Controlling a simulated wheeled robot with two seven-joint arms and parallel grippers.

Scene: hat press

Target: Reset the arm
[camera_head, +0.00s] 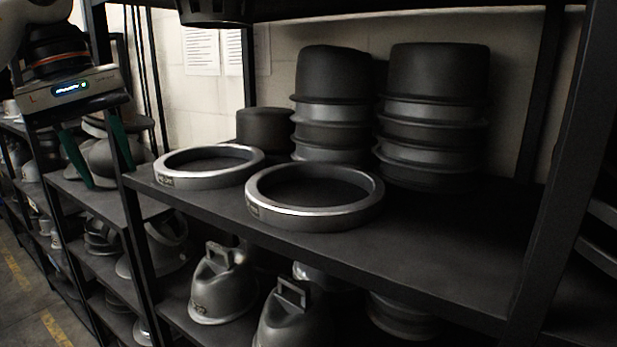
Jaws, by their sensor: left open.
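My left gripper (98,152) hangs at the upper left of the head view, with its two green fingers pointing down and spread apart. It is open and nothing shows between the fingers except grey metal forms on a shelf behind. It is left of the dark shelf (440,240) and apart from the two metal rings lying there. My right gripper is not in view.
Two silver rings, one (209,166) left and one (314,196) nearer, lie on the shelf. Dark round stacks (433,115) stand behind them. Bell-shaped forms (222,285) sit below. A black upright post (118,180) stands close right of my left gripper.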

